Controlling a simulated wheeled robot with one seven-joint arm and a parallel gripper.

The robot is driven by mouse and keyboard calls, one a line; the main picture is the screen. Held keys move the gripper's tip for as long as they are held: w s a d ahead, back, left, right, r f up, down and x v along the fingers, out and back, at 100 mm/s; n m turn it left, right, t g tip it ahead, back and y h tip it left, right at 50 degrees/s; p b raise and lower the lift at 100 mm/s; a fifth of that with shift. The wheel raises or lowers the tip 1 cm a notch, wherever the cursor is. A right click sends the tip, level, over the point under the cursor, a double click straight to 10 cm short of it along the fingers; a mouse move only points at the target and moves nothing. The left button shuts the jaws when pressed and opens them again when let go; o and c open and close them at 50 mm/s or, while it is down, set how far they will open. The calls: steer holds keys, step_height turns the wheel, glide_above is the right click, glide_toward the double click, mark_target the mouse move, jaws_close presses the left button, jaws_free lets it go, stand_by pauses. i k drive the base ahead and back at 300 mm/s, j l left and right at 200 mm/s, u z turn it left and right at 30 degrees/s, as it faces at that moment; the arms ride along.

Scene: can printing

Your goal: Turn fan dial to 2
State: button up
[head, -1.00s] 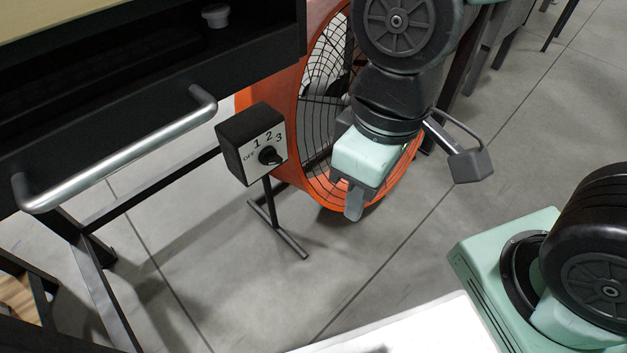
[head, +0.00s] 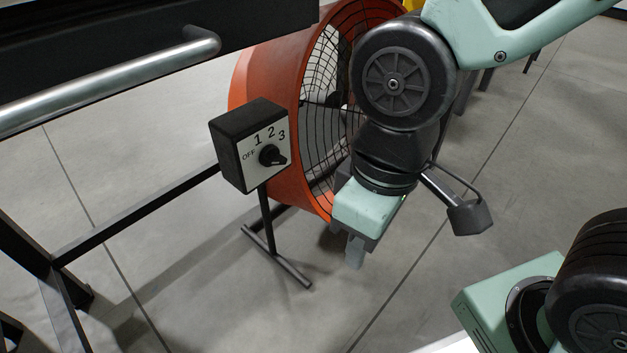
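The fan dial (head: 271,156) is a black knob on the white face of a black control box (head: 236,143). The face is marked OFF, 1, 2 and 3. The knob's narrow end appears to point right, past the 3. The box stands on a thin black post with a floor foot. The orange drum fan (head: 283,88) with its black wire grille is behind the box. My gripper (head: 356,250) hangs to the right of the box and lower, pointing down, apart from the dial. Its fingers show as one narrow grey shape, so their gap is hidden.
A black table frame with a silver handle bar (head: 120,83) is at the upper left, and its lower rail (head: 140,215) runs toward the box. Grey floor (head: 190,300) in front of the box is clear.

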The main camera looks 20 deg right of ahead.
mark_target(269, 155)
steer(key=k+l+u, duration=0.15)
steer(key=l, duration=0.25)
steer(key=l+u, duration=0.15)
steer(key=l, duration=0.25)
steer(key=k+l+u, duration=0.15)
steer(key=l, duration=0.2)
steer(key=k, duration=0.05)
